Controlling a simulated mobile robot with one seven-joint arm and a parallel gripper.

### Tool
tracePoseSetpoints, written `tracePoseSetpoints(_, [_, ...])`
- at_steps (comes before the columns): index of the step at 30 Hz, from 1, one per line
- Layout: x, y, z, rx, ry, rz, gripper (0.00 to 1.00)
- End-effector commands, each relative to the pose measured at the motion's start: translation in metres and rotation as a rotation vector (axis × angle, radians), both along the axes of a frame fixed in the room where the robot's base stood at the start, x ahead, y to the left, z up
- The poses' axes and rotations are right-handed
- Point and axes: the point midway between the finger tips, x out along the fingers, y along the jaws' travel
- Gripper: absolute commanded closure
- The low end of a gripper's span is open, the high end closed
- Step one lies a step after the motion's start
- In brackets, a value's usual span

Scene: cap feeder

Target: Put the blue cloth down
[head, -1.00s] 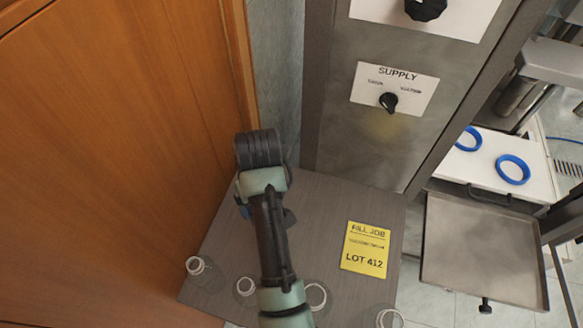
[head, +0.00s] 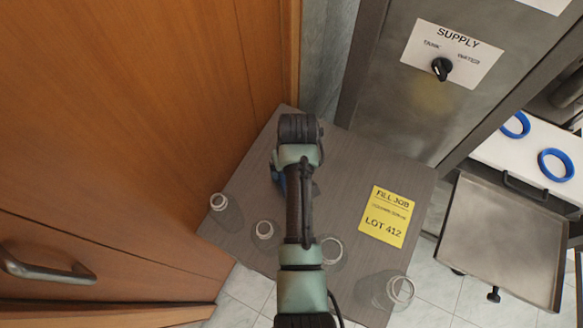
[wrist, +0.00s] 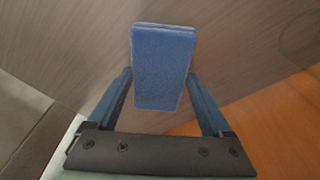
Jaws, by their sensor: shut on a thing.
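The blue cloth (wrist: 162,60) shows in the wrist view as a folded, flat blue block between the two blue fingers. My gripper (wrist: 160,84) is shut on it. Behind the cloth is the grey wood-grained table top (head: 345,155); I cannot tell whether the cloth touches it. In the head view my arm reaches over the table, and its wrist hides most of my gripper; only a bit of blue shows beside it.
Several open clear jars, one at the left (head: 219,203) and one at the right (head: 399,290), stand along the table's near side. A yellow job card (head: 386,216) lies right of my arm. A wooden cabinet (head: 130,120) borders the left; a metal supply panel (head: 440,105) stands behind.

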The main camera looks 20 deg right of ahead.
Motion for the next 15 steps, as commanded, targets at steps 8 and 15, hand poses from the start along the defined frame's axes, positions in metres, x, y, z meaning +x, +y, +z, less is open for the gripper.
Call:
tracePoseSetpoints(8, [0.000, 0.000, -0.001, 0.000, 0.000, 0.000, 0.00])
tracePoseSetpoints(15, [-0.001, 0.000, 0.014, -0.001, -0.003, 0.000, 0.00])
